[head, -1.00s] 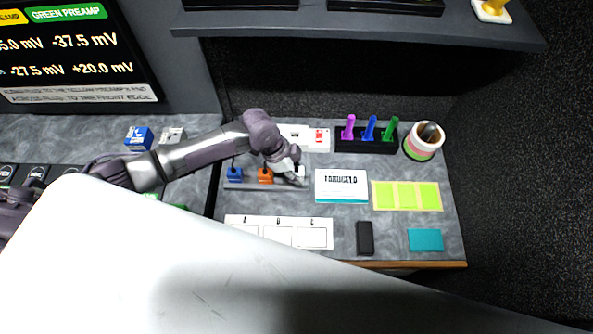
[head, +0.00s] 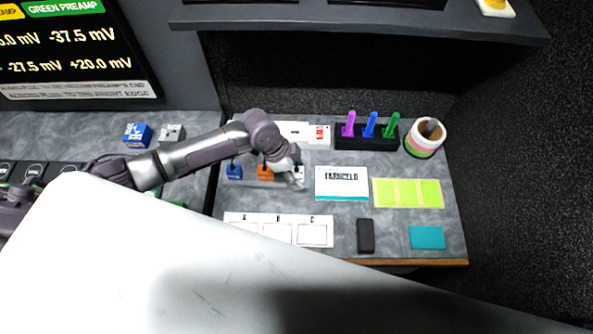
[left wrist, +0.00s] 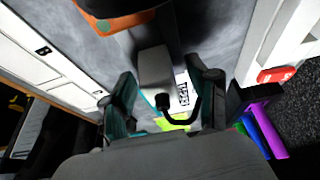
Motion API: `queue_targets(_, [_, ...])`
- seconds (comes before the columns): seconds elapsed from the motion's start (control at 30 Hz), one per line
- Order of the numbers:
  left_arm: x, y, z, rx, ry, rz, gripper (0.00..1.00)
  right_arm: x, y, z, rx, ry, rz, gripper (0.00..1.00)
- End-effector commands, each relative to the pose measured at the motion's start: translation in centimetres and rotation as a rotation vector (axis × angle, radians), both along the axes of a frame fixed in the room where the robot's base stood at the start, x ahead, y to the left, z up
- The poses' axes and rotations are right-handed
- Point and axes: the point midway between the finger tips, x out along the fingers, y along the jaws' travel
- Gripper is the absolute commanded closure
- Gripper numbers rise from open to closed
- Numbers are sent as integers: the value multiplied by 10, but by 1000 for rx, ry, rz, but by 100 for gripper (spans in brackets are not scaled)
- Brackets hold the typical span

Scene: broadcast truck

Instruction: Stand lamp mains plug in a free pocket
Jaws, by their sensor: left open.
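My left gripper (head: 296,170) is open over the white-grey plug (head: 300,176) at the right end of a low grey rail (head: 240,184). In the left wrist view the left gripper (left wrist: 163,100) has one finger on each side of this pale plug (left wrist: 155,72), with a dark cord curving from it. I cannot tell whether the fingers touch it. A blue plug (head: 234,172) and an orange plug (head: 265,173) stand to its left. A white tray (head: 278,218) with pockets marked A, B and C lies in front; the pockets look empty. My right gripper is out of view.
A white strip with a red switch (head: 319,133) lies behind the rail. A black holder (head: 366,143) with several coloured pens and a striped cup (head: 424,138) stand at the back right. A card (head: 341,183), yellow-green notes (head: 407,193) and a black block (head: 366,236) lie to the right.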

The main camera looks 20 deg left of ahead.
Motion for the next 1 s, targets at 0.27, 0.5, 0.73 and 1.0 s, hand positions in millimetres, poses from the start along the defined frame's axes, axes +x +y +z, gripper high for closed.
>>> queue_targets(0.27, [-1, 8, 17, 1, -3, 0, 40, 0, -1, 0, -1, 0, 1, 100])
queue_targets(0.5, [-7, 27, 64, 2, -3, -1, 40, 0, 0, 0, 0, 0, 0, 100])
queue_targets(0.73, [-11, 40, 100, 1, -2, 1, 40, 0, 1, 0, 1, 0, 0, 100])
queue_targets(1.0, [-13, 44, 111, 1, 0, 0, 40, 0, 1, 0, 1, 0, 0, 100])
